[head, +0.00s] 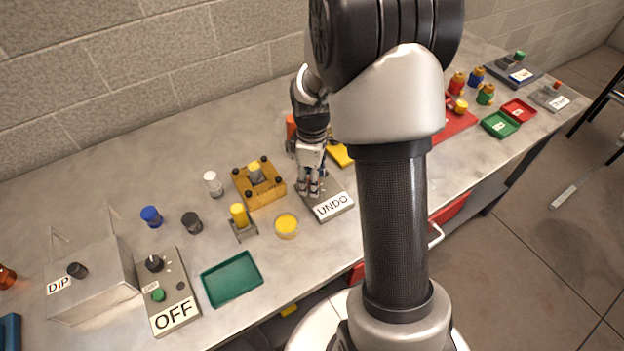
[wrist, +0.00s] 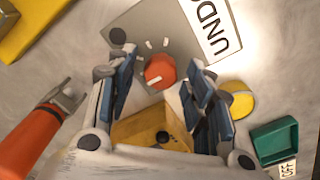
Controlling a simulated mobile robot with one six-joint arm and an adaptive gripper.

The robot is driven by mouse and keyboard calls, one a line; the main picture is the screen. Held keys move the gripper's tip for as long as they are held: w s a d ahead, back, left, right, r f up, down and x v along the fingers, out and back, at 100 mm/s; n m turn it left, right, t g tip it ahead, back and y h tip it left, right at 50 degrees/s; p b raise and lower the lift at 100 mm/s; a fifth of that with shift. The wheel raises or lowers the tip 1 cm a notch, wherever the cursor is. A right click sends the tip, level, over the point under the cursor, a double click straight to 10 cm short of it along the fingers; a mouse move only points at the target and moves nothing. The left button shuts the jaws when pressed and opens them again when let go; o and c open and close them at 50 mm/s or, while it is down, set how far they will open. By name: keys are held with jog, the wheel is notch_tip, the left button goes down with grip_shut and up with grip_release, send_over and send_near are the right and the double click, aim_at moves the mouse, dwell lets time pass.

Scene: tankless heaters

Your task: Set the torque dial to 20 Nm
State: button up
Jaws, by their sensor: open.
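A red-orange dial (wrist: 160,71) with several white tick marks sits on a grey panel (wrist: 170,22). A white label on the panel reads "UNDO" (wrist: 208,28); the label also shows in the head view (head: 333,205). No torque numbers can be read by the dial. My gripper (wrist: 161,62) is open, with its blue-padded fingers on either side of the dial; whether they touch it I cannot tell. In the head view my gripper (head: 310,191) points down over the panel and hides the dial.
A yellow block with black knobs (head: 258,197) stands close left of the panel. A yellow round dish (head: 286,225), a green tray (head: 232,279) and an "OFF" box with a black dial (head: 172,290) lie further left. An orange-handled tool (wrist: 35,138) lies near my gripper.

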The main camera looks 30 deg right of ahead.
jog(key=shift+c, duration=0.4)
jog(key=c, duration=1)
